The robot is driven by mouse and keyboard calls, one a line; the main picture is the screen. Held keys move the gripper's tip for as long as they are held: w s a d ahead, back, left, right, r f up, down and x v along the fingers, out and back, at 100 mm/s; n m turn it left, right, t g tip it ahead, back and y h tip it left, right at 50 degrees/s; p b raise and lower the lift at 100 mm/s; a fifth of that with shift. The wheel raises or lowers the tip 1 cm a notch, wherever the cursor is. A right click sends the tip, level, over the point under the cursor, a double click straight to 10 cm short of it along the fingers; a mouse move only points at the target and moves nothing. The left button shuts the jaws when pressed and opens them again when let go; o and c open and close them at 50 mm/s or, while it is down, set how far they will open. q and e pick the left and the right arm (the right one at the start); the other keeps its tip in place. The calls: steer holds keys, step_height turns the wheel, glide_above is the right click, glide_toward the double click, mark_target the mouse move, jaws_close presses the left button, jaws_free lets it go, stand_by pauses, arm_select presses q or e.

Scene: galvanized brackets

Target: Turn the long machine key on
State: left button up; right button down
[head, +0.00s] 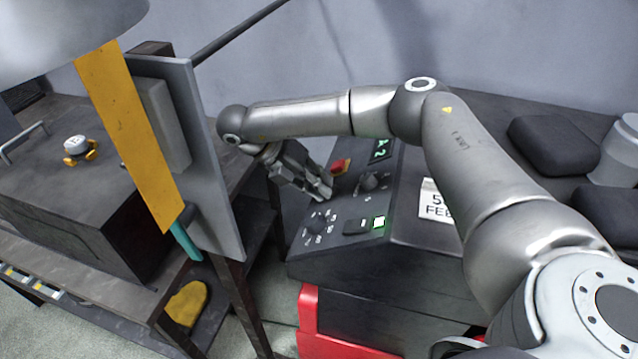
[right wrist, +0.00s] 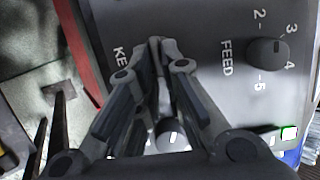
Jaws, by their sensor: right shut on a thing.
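My right gripper (head: 328,192) reaches down to the control face of the dark machine console (head: 345,260). In the right wrist view its fingertips (right wrist: 156,44) are closed together beside the printed label "KEY" (right wrist: 121,57). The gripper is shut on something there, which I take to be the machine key. The key itself is hidden by the fingers, so I cannot see its length or which way it is turned. My left gripper is not in view.
A FEED knob (right wrist: 267,53) is right of the fingers in the wrist view. Another knob (right wrist: 170,135) shows between the finger links. An upright grey panel (head: 205,160) stands left.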

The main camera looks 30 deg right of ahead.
steer(key=c, duration=1.6)
jaws_free()
steer(key=shift+w, duration=0.1)
steer(key=shift+o, duration=0.2)
steer(key=v, duration=1.2)
